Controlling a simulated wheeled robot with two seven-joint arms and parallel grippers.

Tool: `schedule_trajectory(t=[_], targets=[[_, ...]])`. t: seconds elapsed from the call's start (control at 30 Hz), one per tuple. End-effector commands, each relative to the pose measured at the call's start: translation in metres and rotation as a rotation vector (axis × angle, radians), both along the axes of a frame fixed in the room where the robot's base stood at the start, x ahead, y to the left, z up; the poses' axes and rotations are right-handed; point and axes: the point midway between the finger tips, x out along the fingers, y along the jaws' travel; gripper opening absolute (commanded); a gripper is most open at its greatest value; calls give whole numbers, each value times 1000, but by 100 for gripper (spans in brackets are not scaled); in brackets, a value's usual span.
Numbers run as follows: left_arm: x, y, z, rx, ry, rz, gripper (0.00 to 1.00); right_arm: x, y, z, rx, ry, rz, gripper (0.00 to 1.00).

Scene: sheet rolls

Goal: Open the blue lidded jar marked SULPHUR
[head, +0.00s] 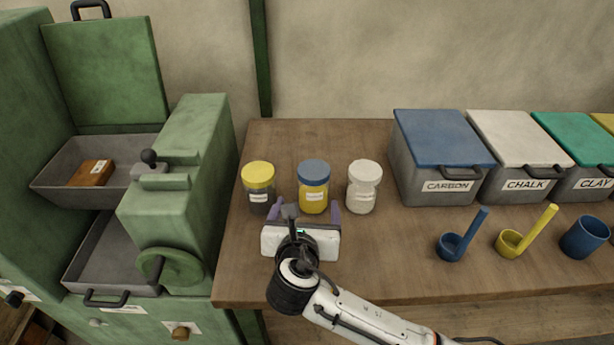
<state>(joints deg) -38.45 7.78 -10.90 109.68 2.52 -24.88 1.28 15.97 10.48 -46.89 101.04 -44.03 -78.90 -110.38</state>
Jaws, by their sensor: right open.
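The blue-lidded jar (314,187) stands upright on the wooden table, between two other jars. Its body is yellow, its lid is on, and its small white label is too small to read. My right gripper (306,204) is open at the near side of this jar, with one purple finger low to its left and one low to its right. I cannot tell whether the fingers touch the jar. The gripper's body hides part of the table in front. My left gripper is not in view.
A yellow-lidded jar (259,186) and a white-lidded jar (363,188) stand close on either side. To the right are lidded bins marked CARBON (440,145), CHALK (515,140) and CLAY, two scoops, and a blue cup (584,238). A green machine (190,190) stands left.

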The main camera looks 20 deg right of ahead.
Motion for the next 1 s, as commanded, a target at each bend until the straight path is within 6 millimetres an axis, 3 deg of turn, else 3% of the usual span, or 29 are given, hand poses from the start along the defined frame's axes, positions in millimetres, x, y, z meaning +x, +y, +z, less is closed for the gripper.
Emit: schedule_trajectory(t=[0.2,0.33,0.7,1.0], targets=[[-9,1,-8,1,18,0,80,29,-13,-13,0,-1,-2,80],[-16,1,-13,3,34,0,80,37,-16,-17,0,0,-1,80],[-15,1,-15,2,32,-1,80,75,-38,-34,1,0,-4,80],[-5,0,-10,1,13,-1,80,80,-39,-36,3,0,-1,80]])
